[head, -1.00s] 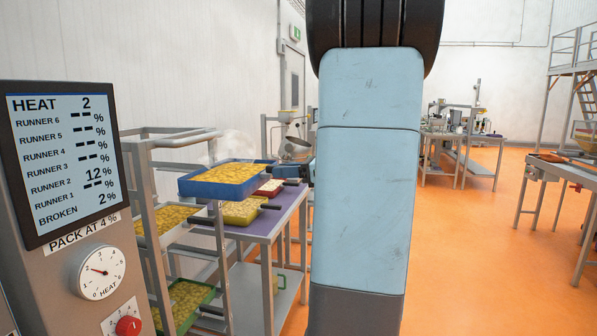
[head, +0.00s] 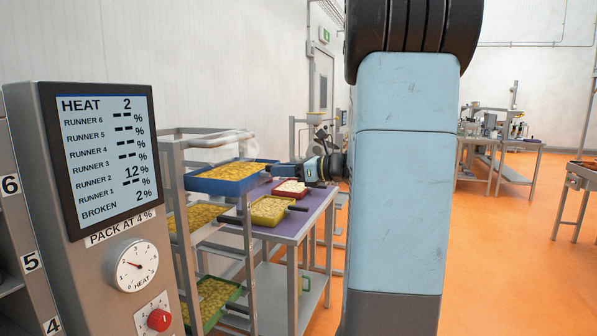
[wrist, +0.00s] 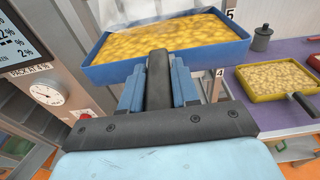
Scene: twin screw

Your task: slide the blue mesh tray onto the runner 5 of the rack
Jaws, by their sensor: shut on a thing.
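The blue mesh tray (head: 232,178), full of yellow pieces, is held up level beside the grey open-frame rack (head: 178,215) in the head view. My gripper (head: 305,172) is shut on the tray's dark handle, to the right of the tray. In the wrist view the blue tray (wrist: 165,42) lies ahead of my gripper (wrist: 158,85), with the handle between the fingers. A post beyond the tray carries the labels 5 (wrist: 230,15) and 4 (wrist: 220,72). At the head view's left edge is a grey frame labelled 6, 5 and 4 (head: 31,262).
A purple-topped table (head: 300,220) holds a yellow tray (head: 270,210) and a red tray (head: 289,188). A green tray (head: 213,300) sits low in the rack. A control panel (head: 108,150) stands front left.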

